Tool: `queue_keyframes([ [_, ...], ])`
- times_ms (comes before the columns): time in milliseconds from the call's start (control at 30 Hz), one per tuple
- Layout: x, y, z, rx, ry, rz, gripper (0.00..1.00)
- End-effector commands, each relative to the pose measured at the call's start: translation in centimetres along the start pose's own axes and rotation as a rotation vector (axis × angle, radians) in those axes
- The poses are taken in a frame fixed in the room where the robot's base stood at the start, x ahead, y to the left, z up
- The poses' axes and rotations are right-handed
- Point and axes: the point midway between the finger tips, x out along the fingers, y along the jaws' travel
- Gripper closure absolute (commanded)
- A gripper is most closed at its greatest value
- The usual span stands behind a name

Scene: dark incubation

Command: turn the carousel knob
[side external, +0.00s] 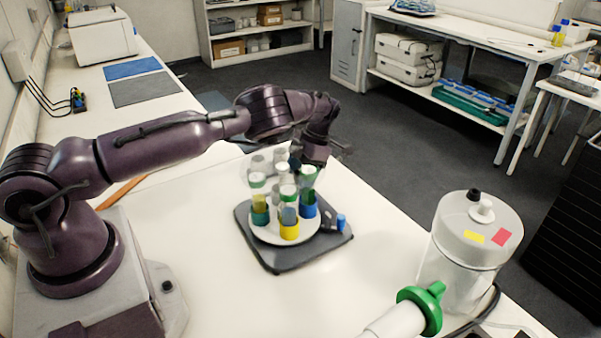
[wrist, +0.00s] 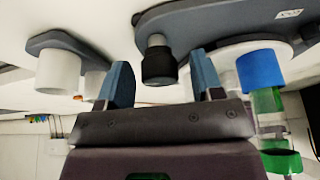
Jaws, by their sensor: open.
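The carousel is a round white plate (side external: 262,234) on a dark grey base (side external: 279,262), carrying several tubes with coloured bands. A short black knob-like cap (wrist: 158,66) on a grey stem shows in the wrist view by the dark base. My gripper (wrist: 161,60) is open, its two blue fingers apart on either side of the cap in that view. I cannot tell whether they touch it or how deep they reach. In the side view my gripper (side external: 296,162) is behind the tubes and its fingertips are mostly hidden. A small blue piece (side external: 341,222) sticks out at the base's right.
In the wrist view a white cylinder (wrist: 60,70) is left of my fingers and a blue-banded tube (wrist: 260,70) right. The table (side external: 210,290) front left is clear.

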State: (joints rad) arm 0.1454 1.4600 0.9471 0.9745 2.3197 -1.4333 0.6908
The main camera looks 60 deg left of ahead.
Motion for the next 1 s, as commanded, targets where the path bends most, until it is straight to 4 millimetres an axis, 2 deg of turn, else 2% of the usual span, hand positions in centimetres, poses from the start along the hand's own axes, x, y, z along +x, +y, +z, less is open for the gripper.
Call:
queue_keyframes([
  [67, 0.0, -0.01, 0.0, 0.0, 0.0, 0.0, 0.4],
  [200, -0.02, 0.0, 0.0, 0.0, 0.001, 0.0, 0.72],
  [267, -0.02, 0.0, 0.0, 0.0, 0.001, 0.0, 0.86],
  [300, -0.02, 0.0, -0.01, 0.0, 0.001, 0.0, 0.89],
  [667, -0.04, 0.02, -0.03, -0.051, 0.002, -0.022, 0.89],
  [1000, -0.07, 0.09, -0.03, -0.277, 0.001, -0.115, 0.89],
])
